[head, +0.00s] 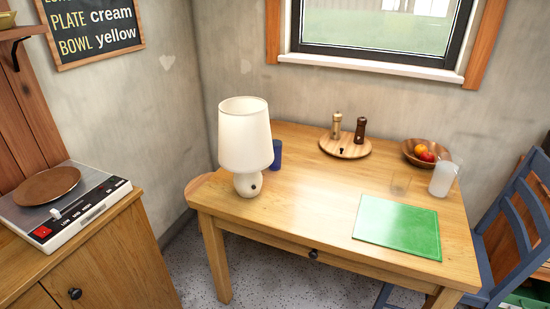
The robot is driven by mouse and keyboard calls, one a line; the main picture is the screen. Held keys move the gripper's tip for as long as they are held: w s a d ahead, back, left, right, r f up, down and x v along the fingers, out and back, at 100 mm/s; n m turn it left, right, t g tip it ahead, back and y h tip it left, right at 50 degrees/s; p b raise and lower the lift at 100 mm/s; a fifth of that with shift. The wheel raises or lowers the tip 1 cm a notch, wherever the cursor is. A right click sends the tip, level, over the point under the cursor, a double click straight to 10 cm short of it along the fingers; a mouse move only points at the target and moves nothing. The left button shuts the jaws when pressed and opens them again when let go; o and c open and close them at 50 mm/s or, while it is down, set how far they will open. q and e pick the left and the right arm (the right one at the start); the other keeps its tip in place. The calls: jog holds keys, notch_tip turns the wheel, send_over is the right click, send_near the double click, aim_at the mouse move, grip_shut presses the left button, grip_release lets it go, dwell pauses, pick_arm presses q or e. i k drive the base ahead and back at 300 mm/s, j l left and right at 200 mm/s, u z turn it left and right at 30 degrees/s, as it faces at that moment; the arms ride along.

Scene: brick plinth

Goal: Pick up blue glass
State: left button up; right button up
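A blue glass (277,155) stands upright on the wooden table (312,205), toward its back left. It is right behind and to the right of a white table lamp (245,140), whose shade hides part of its left side. Neither of my grippers shows in the head view, so their state is hidden.
A round board (333,147) with two mills stands at the back. A blue chair (525,205) stands beside the table. The front middle is clear.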

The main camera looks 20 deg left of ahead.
aim_at(277, 144)
jog(key=i+j+z, duration=0.2)
jog(key=j, duration=0.45)
jog(key=j+z, duration=0.15)
jog(key=j, duration=0.45)
jog(key=k, duration=0.05)
